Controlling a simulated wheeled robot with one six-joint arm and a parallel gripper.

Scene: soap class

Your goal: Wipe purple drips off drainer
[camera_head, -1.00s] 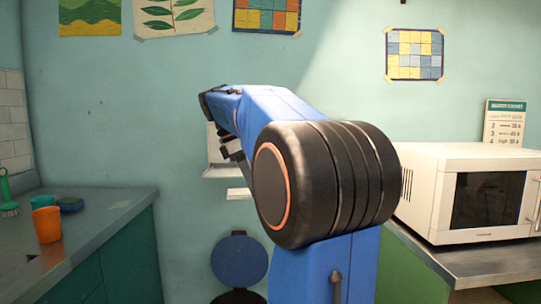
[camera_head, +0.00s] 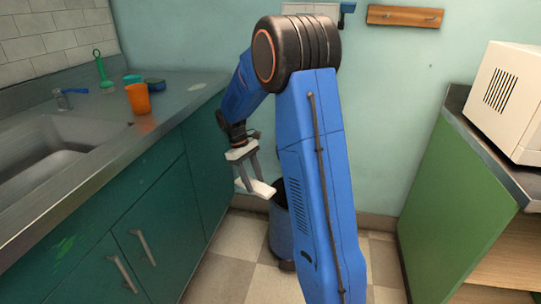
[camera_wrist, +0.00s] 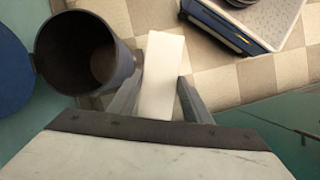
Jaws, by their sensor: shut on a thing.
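My gripper (camera_head: 247,172) hangs low in front of the teal cabinets, right of the counter, pointing down. It is shut on a white block (camera_head: 257,189), which also shows between the fingers in the wrist view (camera_wrist: 161,75). The block is plain white; I cannot tell whether it is a sponge or an eraser. The grey metal drainer (camera_head: 185,98) lies on the counter beside the sink, to the left of my gripper and higher. I see no purple drips on it from here; they may be hidden or too small.
An orange cup (camera_head: 138,98), a teal cup (camera_head: 132,79), a blue sponge (camera_head: 154,85) and a green brush (camera_head: 102,70) stand on the counter. A dark bin (camera_wrist: 88,52) is near my gripper. A microwave (camera_head: 510,100) stands right.

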